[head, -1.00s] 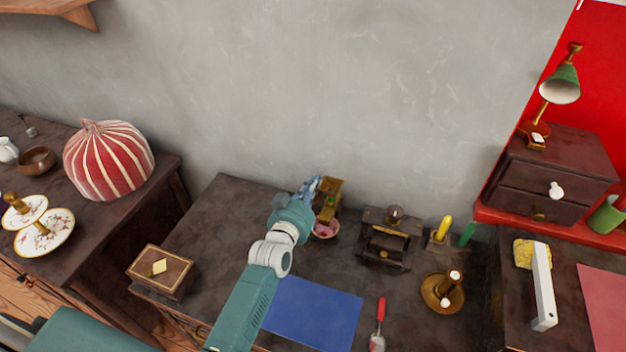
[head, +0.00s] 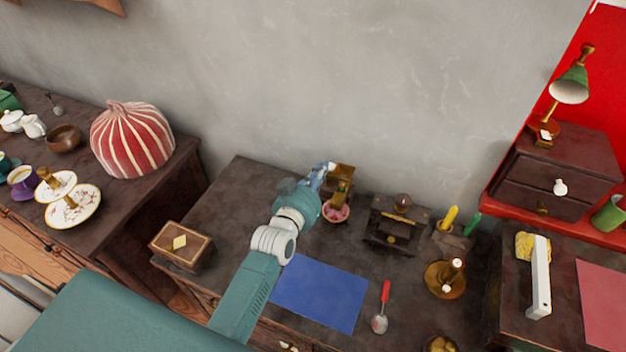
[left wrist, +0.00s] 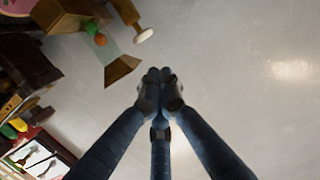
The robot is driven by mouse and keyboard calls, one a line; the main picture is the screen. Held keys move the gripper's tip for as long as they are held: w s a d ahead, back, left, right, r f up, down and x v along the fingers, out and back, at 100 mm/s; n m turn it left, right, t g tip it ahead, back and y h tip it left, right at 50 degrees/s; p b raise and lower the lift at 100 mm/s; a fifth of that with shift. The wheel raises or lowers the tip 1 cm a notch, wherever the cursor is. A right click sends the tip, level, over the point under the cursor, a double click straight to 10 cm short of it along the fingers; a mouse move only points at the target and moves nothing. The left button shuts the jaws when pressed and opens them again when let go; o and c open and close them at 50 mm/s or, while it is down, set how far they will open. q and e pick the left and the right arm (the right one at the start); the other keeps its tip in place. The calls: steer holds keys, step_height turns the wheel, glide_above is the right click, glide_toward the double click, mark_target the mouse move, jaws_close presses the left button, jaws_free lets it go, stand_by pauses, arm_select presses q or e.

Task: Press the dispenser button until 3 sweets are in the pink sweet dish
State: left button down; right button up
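The sweet dispenser (head: 343,176), a small brown wooden stand, is on the dark table by the wall. The pink sweet dish (head: 335,213) is at its front foot; something pinkish is in it, too small to count. My left gripper (head: 323,172) is beside the dispenser on its left, fingers shut and empty. In the left wrist view the fingertips (left wrist: 160,76) meet over pale wall. There the dispenser (left wrist: 72,18) is at upper left, with a white knob (left wrist: 143,36), probably the button, apart from the fingertips. Green and orange sweets (left wrist: 97,36) show in it. My right gripper is not in view.
A dark wooden stand (head: 396,222), a brass candlestick (head: 446,278) and a spoon (head: 380,322) are right of the dish. A blue mat (head: 320,293) lies in front. A wooden box (head: 181,245) is at the table's left edge.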

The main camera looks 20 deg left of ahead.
arm_select(q)
steer(key=s, duration=0.5)
steer(key=shift+s+a+r, duration=0.2)
steer(key=shift+s+r, duration=0.2)
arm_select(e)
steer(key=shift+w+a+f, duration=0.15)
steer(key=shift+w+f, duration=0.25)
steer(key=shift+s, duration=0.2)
arm_select(q)
steer(key=shift+b, duration=0.3)
